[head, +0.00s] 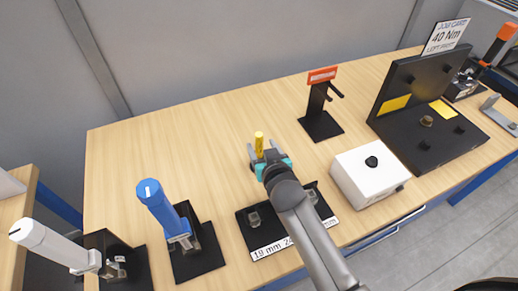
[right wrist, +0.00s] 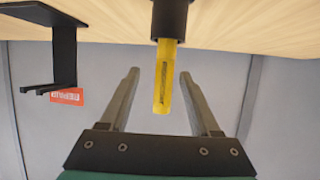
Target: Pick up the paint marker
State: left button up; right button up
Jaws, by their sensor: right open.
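The paint marker is a yellow stick (head: 259,142) that shows just beyond my right gripper (head: 263,151) in the head view. In the right wrist view the yellow marker (right wrist: 165,80) sits in a black holder (right wrist: 170,18), and the picture is upside down there. The fingers of my right gripper (right wrist: 159,73) are open, one on each side of the marker, with a gap to each. In the head view my gripper hides the holder. My left gripper is not in view.
A black stand with a red label (head: 321,118) is right of the marker. A white box (head: 369,175), a black socket tray (head: 253,229) and a blue-handled tool (head: 160,207) stand nearer the front. The wooden bench (head: 190,140) is clear at the left back.

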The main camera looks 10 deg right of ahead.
jog(key=shift+a+b+x, duration=0.15)
jog(key=shift+b+x, duration=0.1)
jog(key=shift+x, duration=1)
jog(key=shift+a+b+x, duration=0.15)
jog(key=shift+b+x, duration=0.05)
jog(key=shift+x, duration=1.05)
grip_shut()
